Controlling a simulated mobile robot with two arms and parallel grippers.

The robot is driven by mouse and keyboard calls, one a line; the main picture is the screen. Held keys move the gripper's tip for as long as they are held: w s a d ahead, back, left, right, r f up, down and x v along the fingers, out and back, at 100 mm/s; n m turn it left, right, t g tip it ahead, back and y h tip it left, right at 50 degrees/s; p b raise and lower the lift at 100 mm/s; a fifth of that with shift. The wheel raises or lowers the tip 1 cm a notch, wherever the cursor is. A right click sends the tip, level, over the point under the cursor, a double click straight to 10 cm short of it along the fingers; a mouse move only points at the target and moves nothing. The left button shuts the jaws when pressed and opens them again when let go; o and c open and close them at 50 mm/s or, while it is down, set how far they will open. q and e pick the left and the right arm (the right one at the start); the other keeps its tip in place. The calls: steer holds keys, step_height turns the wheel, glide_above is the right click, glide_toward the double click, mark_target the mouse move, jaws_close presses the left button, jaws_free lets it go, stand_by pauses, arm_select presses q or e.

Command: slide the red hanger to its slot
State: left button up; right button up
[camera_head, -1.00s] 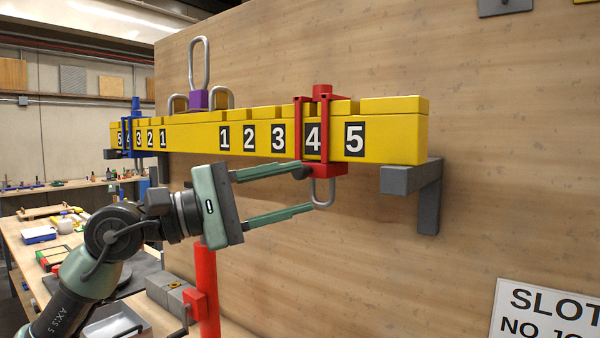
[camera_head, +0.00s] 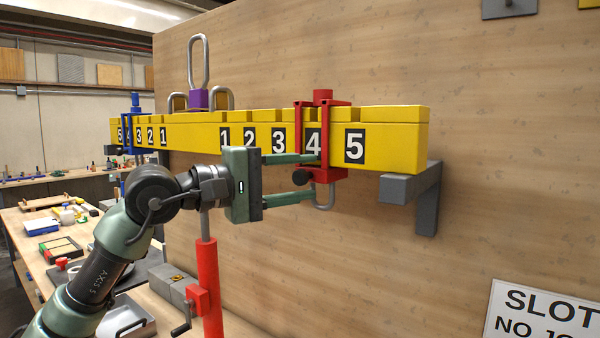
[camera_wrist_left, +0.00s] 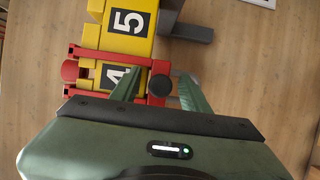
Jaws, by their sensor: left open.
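The red hanger (camera_head: 326,130) straddles the yellow beam (camera_head: 395,150) at the plate numbered 4, left of plate 5. A grey loop (camera_head: 324,197) hangs from its underside, and a dark round knob (camera_head: 302,178) sticks out at its lower front. My left gripper (camera_head: 315,178) is open, with one finger above and one below this knob in the head view. In the left wrist view, the knob (camera_wrist_left: 160,86) shows between the two fingers (camera_wrist_left: 158,90), with gaps on both sides. The hanger (camera_wrist_left: 89,53) partly covers plate 4 there. My right gripper is not in view.
A blue hanger (camera_head: 135,125) is at the far left end. A grey bracket (camera_head: 425,195) supports the right end. A red post (camera_head: 208,285) stands below my wrist.

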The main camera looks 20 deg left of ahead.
arm_select(q)
jaws_close()
steer(key=shift+f, duration=0.1)
stand_by(1.3)
